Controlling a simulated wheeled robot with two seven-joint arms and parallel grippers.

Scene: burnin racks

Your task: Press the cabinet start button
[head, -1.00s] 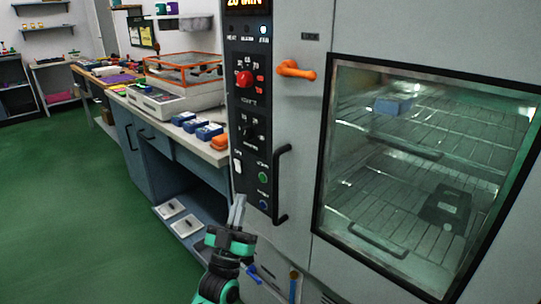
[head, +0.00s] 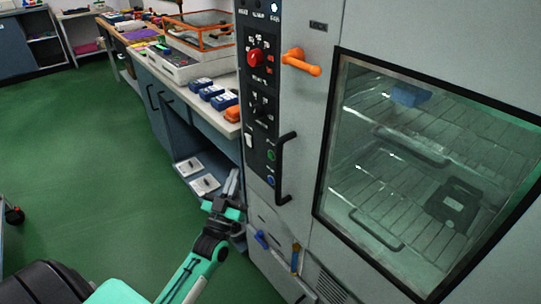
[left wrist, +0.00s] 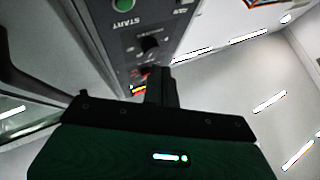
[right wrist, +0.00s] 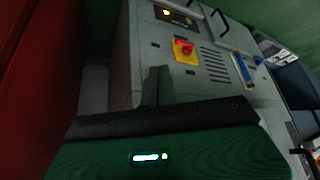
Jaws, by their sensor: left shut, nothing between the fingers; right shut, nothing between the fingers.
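The cabinet's dark control panel (head: 262,100) carries a green button (head: 271,155) with a blue button (head: 270,180) below it. In the left wrist view the green button (left wrist: 124,4) is at the top edge, beside the word START. My left gripper (head: 234,174) is shut and empty, left of the panel's lower end and apart from the buttons. Its closed fingers (left wrist: 160,72) also show in the left wrist view. My right gripper (right wrist: 157,72) shows only in the right wrist view, shut and empty, near a cabinet face with a red knob on a yellow plate (right wrist: 184,50).
A black bar handle (head: 284,170) stands out just right of the buttons. An orange latch (head: 300,62) and a windowed door (head: 420,170) are further right. A workbench (head: 190,105) runs back on the left. Green floor is open at left.

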